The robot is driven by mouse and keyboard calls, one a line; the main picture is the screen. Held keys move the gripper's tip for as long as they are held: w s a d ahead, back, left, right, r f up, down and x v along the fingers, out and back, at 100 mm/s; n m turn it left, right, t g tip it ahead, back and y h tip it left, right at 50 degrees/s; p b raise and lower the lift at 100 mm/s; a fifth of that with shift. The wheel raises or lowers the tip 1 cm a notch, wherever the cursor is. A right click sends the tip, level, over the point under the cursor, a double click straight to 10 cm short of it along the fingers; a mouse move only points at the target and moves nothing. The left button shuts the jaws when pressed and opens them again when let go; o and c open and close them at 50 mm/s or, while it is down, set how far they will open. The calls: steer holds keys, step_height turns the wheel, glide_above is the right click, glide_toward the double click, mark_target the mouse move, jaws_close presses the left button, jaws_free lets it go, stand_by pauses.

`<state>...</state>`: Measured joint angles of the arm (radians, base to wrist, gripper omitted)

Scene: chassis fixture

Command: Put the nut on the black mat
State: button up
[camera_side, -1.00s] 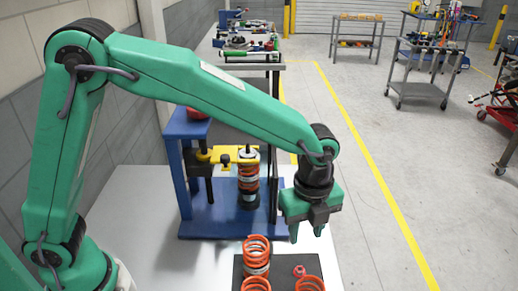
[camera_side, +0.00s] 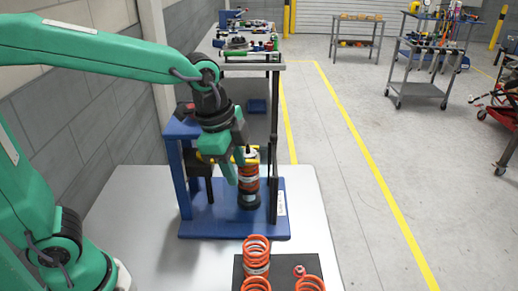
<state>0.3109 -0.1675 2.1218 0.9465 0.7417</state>
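The black mat (camera_side: 247,270) lies at the front of the light table, partly cut off by the bottom edge of the picture. A small red piece with a pale top (camera_side: 300,271) sits on its right part; it may be the nut, but it is too small to be sure. My gripper (camera_side: 237,168) points down at the blue fixture, in front of or beside the top of the upright orange spring assembly (camera_side: 249,184).
Several orange springs (camera_side: 257,248) stand on the mat. Bare table (camera_side: 140,215) lies left of the fixture. A bench with parts and carts stand farther back.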

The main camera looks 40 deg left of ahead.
steer(key=s+a+r+n+t, duration=0.1)
steer(key=s+a+n+t, duration=0.2)
steer(key=s+a+n, duration=0.7)
steer(key=shift+s+a+r+n+y, duration=0.2)
steer(key=shift+s+a+n+y, duration=0.15)
steer(key=shift+n, duration=0.65)
